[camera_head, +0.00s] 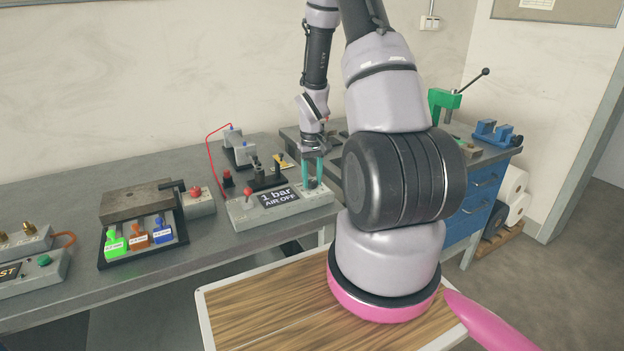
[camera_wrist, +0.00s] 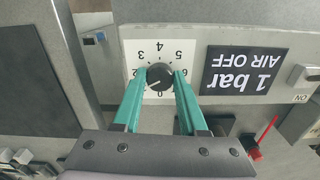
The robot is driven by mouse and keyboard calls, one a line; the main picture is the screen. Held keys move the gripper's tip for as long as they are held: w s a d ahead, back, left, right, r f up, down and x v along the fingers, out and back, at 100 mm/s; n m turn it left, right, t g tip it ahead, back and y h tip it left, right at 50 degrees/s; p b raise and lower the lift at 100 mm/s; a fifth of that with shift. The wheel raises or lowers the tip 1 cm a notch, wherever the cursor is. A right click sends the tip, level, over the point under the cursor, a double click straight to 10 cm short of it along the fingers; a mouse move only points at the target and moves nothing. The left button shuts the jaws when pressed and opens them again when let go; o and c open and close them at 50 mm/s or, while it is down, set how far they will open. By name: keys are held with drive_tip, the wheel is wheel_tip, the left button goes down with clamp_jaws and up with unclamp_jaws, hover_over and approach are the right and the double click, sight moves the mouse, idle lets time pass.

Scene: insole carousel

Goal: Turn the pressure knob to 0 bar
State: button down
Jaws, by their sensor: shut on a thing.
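The black round pressure knob (camera_wrist: 159,78) sits on a white dial plate (camera_wrist: 160,48) with numbers, upside down in the wrist view. Its white pointer mark points to the lower left of that picture, near the 1. The display (camera_wrist: 243,71) reads "1 bar AIR OFF"; it also shows in the head view (camera_head: 278,197). My gripper (camera_wrist: 160,75) has its teal fingers on both sides of the knob and is shut on it. In the head view, my gripper (camera_head: 313,184) reaches down onto the right end of the grey control box (camera_head: 250,217), largely hiding the knob.
Behind are a grey fixture (camera_head: 240,150) and a red hose (camera_head: 207,150). A green press (camera_head: 443,103) and blue vise (camera_head: 493,133) stand right.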

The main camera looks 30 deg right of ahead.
sight(313, 181)
drive_tip(key=n, duration=0.6)
drive_tip(key=shift+w+d+n, duration=0.1)
drive_tip(key=shift+n, duration=0.2)
drive_tip(key=n, duration=0.5)
drive_tip(key=shift+n, duration=0.3)
drive_tip(key=shift+c, duration=2.2)
unclamp_jaws()
wheel_tip(313, 181, up, 11)
drive_tip(key=shift+f, duration=0.1)
